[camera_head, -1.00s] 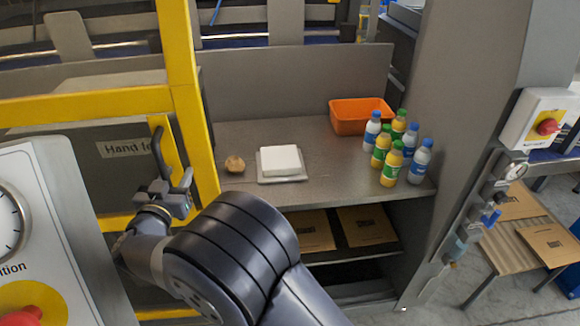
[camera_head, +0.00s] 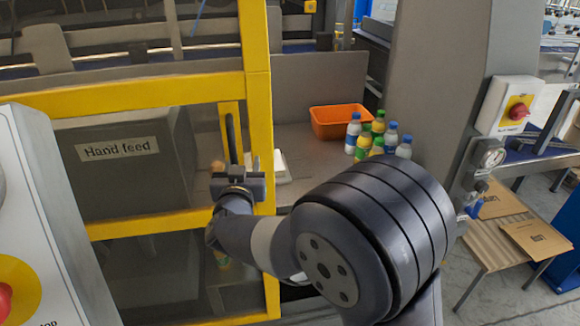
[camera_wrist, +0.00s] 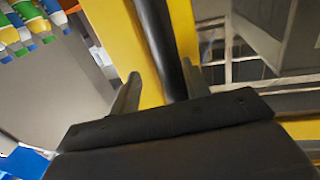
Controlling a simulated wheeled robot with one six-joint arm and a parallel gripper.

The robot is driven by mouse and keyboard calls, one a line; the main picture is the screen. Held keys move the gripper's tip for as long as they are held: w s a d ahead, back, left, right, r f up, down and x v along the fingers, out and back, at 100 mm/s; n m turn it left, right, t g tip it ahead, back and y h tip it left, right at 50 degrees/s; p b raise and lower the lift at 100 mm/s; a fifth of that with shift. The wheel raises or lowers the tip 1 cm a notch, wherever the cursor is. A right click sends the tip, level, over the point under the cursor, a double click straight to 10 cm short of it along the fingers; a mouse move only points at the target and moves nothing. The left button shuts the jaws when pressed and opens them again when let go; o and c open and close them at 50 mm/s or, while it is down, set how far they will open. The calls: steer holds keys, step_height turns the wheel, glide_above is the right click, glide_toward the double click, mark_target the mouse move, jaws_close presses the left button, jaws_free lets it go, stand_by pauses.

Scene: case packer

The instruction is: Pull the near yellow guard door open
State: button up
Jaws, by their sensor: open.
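The yellow guard door (camera_head: 258,100) stands at left centre in the head view, with a clear panel and a black upright bar handle (camera_head: 231,137) near its right edge. My gripper (camera_head: 238,163) is open at the lower part of this handle. In the wrist view the handle (camera_wrist: 160,45) runs between the two open fingers of my gripper (camera_wrist: 160,88), with a finger on each side. I cannot tell whether either finger touches it. The yellow door frame (camera_wrist: 115,40) shows behind the handle. My wrist hides the handle's lower end in the head view.
A grey table behind the door carries an orange bin (camera_head: 340,121), several bottles (camera_head: 363,147) and a white block (camera_head: 281,168) partly hidden by the door frame. A control panel (camera_head: 45,200) is close at left.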

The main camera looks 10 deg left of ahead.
steer(key=w+d+b, duration=0.3)
steer(key=d, duration=0.7)
steer(key=shift+w+d, duration=0.25)
steer(key=shift+d, duration=0.1)
steer(key=s+d+p, duration=0.1)
steer(key=s, duration=1.1)
steer(key=shift+s+d, duration=0.2)
steer(key=shift+d, duration=0.05)
steer(key=shift+c, duration=0.5)
